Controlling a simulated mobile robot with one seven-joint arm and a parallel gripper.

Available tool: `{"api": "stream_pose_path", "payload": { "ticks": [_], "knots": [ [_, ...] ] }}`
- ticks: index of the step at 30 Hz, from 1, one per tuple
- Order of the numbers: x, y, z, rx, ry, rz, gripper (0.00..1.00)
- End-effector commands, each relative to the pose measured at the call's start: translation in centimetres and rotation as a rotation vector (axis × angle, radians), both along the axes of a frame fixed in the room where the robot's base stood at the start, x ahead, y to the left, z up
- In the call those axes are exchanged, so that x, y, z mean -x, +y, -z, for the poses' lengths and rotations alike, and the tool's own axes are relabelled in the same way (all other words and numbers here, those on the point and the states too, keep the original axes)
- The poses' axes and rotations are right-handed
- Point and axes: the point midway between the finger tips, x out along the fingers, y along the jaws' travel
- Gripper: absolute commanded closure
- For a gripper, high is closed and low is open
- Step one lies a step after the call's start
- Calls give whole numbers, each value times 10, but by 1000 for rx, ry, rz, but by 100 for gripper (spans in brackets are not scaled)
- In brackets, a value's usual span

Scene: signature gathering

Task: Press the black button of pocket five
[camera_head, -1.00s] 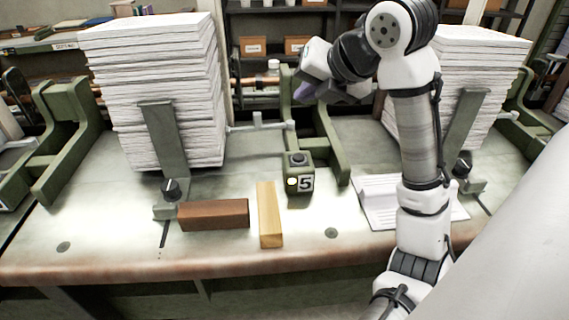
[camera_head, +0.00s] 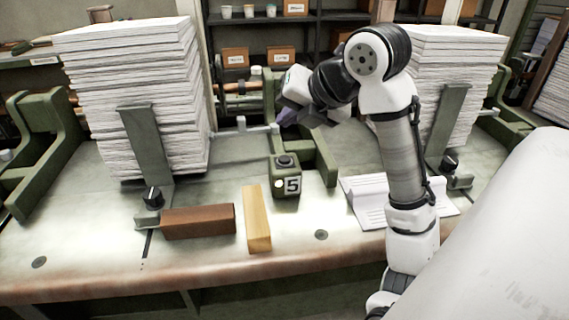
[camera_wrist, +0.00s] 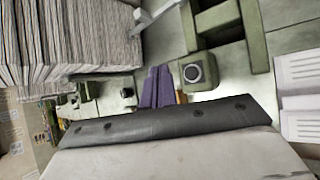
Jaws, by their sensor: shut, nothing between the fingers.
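The green box marked 5 (camera_head: 287,184) stands on the worktable, with a small lit light on its front. The black button (camera_head: 285,161) is on its top and is not covered. My gripper (camera_head: 284,118) is above and behind the box in the picture, apart from it, its purple fingers shut and empty. In the wrist view the purple fingers (camera_wrist: 157,88) are close together, just left of the box's round black button (camera_wrist: 193,73). How high the fingertips are above the button is hard to tell.
Tall paper stacks stand left (camera_head: 135,100) and right (camera_head: 455,90). A dark brown block (camera_head: 198,221) and a yellow wooden block (camera_head: 257,218) lie left of the box. Green metal frames stand behind.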

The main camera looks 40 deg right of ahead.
Motion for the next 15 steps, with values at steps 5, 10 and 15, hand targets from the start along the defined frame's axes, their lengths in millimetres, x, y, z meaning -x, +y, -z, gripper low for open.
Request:
{"api": "stream_pose_path", "payload": {
  "ticks": [5,10,15],
  "knots": [
    [1,0,33,-2,1,1,100],
    [0,0,52,-1,-1,0,100],
    [0,0,57,-1,1,0,100]
  ]
}}
